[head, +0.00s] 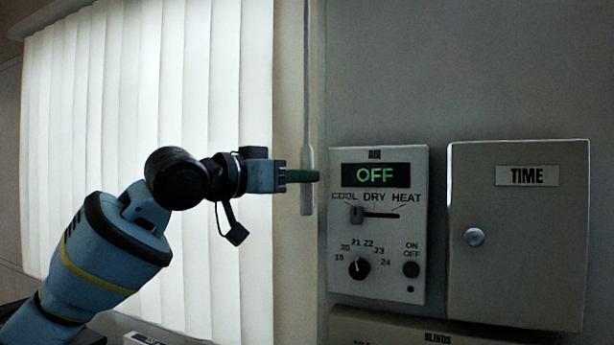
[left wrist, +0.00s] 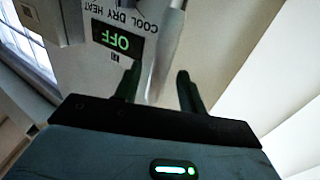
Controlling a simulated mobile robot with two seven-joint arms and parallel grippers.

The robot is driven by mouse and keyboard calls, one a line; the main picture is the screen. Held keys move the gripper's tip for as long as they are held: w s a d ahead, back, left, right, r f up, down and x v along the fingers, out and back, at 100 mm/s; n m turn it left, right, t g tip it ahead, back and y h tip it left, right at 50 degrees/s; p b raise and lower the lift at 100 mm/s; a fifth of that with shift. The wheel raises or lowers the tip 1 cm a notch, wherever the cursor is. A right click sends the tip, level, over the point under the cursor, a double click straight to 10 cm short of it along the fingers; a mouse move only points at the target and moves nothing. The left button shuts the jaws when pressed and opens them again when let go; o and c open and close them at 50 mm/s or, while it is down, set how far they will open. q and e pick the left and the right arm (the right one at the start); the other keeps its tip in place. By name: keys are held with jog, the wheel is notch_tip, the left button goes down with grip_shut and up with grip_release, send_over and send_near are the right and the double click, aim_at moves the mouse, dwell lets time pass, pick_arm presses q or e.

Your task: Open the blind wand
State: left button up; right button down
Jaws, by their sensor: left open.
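The blind wand (head: 307,160) is a thin grey rod with a thicker lower grip, hanging upright to the right of the white vertical blind (head: 150,110). My left gripper (head: 305,176) reaches in from the left, its green fingers level with the wand's thicker part. In the left wrist view the gripper (left wrist: 155,88) is open, with the wand (left wrist: 166,55) between or just beyond its two dark fingers. I cannot tell whether a finger touches it. My right gripper is in neither view.
To the right of the wand, a wall panel (head: 340,235) marked AIR shows OFF, with a slider, a dial and a button. Further right is a closed box (head: 520,260) marked TIME with a round knob (head: 474,237). A panel marked BLINDS (head: 400,328) lies below.

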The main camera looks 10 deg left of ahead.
pick_arm(q)
jog(key=shift+x, duration=1.45)
grip_shut()
